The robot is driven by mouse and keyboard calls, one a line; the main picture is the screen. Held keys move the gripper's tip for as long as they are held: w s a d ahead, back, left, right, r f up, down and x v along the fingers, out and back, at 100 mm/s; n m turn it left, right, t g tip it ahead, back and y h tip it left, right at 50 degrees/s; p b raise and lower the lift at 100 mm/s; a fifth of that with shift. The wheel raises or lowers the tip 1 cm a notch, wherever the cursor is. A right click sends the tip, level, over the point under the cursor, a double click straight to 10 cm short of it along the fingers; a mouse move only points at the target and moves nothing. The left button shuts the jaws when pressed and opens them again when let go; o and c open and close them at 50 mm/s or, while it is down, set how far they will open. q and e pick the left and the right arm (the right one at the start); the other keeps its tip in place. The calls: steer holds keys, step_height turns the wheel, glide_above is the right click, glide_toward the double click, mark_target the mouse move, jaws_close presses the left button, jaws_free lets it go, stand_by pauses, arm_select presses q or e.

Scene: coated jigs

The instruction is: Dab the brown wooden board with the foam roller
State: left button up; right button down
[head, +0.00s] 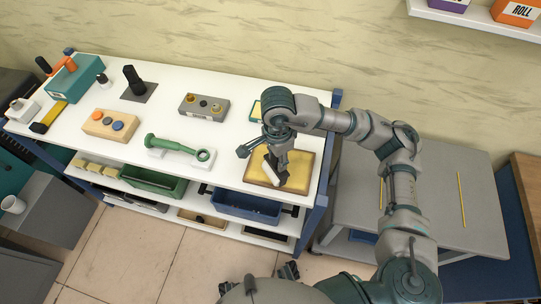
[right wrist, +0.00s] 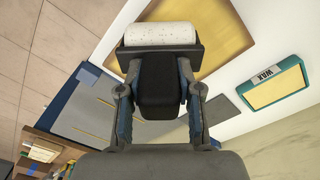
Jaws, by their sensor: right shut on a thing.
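The brown wooden board (head: 306,168) lies flat at the right front of the white workbench, and part of it also shows in the right wrist view (right wrist: 226,40). My right gripper (head: 277,170) is above it, pointing down, shut on the dark handle (right wrist: 158,90) of the foam roller. The roller's white speckled head (right wrist: 160,34) is beyond the fingers, over the board, and shows as a pale strip in the head view (head: 270,174). I cannot tell whether it touches the board.
A teal-framed pad marked WAX (right wrist: 275,85) lies behind the board, partly hidden by my arm in the head view. A green tool (head: 178,147), a grey block (head: 204,107) and a wooden block (head: 110,125) are to the left. A grey table (head: 440,200) stands right.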

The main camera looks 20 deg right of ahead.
steer(key=shift+s+d, duration=0.6)
steer(key=shift+d, duration=0.35)
steer(key=shift+s+d+f+b, duration=0.1)
steer(key=shift+s+d+b, duration=0.5)
steer(key=shift+d, duration=0.5)
steer(key=shift+s+d+b, duration=0.25)
steer(key=shift+s+d, duration=0.5)
steer(key=shift+d, duration=0.35)
steer(key=shift+s+d, duration=0.3)
steer(key=shift+d, duration=0.2)
steer(key=shift+s+d, duration=0.25)
steer(key=shift+d, duration=0.2)
arm_select(q)
steer(key=shift+s+f, duration=0.3)
steer(key=shift+f, duration=0.2)
steer(key=shift+s+f, duration=0.25)
steer(key=shift+f, duration=0.2)
steer(key=shift+w+r+p, duration=0.35)
steer(key=shift+r+p, duration=0.4)
steer(key=shift+w+r+p, duration=0.4)
steer(key=shift+r+p, duration=0.3)
steer(key=shift+r, duration=0.05)
steer(key=shift+w+r+p, duration=0.35)
steer(key=shift+r+p, duration=0.4)
arm_select(e)
step_height(320, 180, up, 6)
